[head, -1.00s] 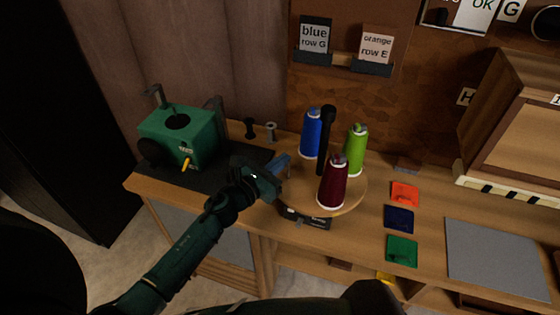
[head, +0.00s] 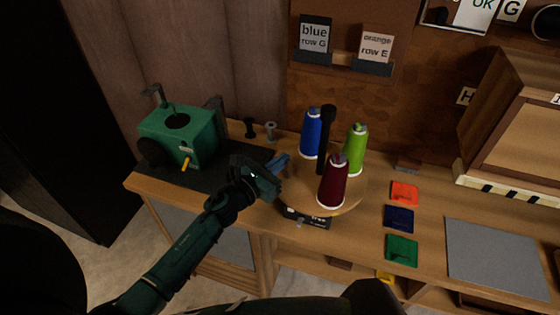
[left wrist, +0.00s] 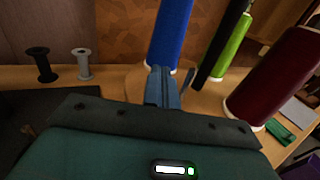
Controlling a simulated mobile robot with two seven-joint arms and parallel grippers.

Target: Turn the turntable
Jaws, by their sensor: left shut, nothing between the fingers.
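The round wooden turntable (head: 350,200) stands on the bench and carries a blue thread cone (head: 311,135), a green cone (head: 355,150) and a dark red cone (head: 333,183) around a black centre post (head: 325,140). My left gripper (head: 284,162) is shut and empty at the turntable's left edge; I cannot tell whether it touches. In the left wrist view its blue fingers (left wrist: 161,86) are together in front of the blue cone (left wrist: 170,35), with the red cone (left wrist: 275,75) to the right. My right gripper does not show.
A green machine (head: 180,135) on a dark mat stands left. Orange, navy and green patches (head: 402,250) and a grey mat (head: 495,255) lie right. A black label box (head: 305,217) sits at the turntable's front.

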